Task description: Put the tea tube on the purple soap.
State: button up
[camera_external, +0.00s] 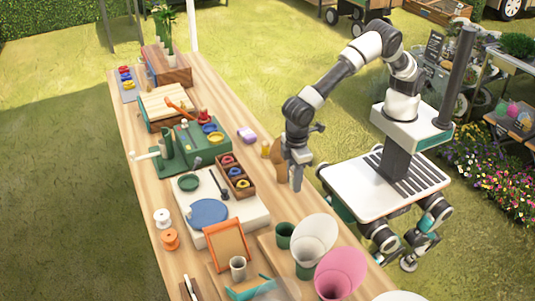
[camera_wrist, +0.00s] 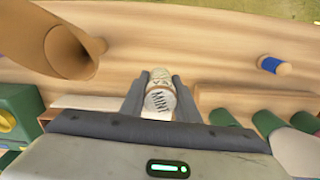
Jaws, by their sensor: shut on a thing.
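My gripper (camera_external: 297,186) is low over the right edge of the long wooden table. In the wrist view my gripper (camera_wrist: 160,98) has its two grey fingers on either side of the tea tube (camera_wrist: 160,88), a pale cylinder with a "MINT" label, and is shut on it. The fingers hide the tube in the external view. I cannot tell whether the tube touches the table. The purple soap (camera_external: 246,134) lies on the table, farther back and left of my gripper, next to the green box. I cannot make out the soap in the wrist view.
A brown cone (camera_external: 278,152) stands just behind my gripper; it also shows in the wrist view (camera_wrist: 72,52). A divided wooden box (camera_external: 237,178) of coloured rings and a green box (camera_external: 203,150) stand to the left. Green cups and large cones (camera_external: 313,240) stand in front.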

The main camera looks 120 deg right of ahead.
notch_tip(320, 180, up, 9)
jog(key=shift+r, duration=0.1)
jog(key=w+d+m, duration=0.2)
jog(key=w+d, duration=0.1)
jog(key=d, duration=1.6)
jog(key=m, duration=0.2)
send_over(249, 136)
notch_tip(249, 136, down, 5)
notch_tip(249, 136, down, 10)
jog(key=shift+f+b, duration=0.25)
jog(key=shift+b, duration=0.75)
jog(key=shift+f, duration=0.2)
jog(key=o, duration=1)
jog(key=shift+o, duration=0.2)
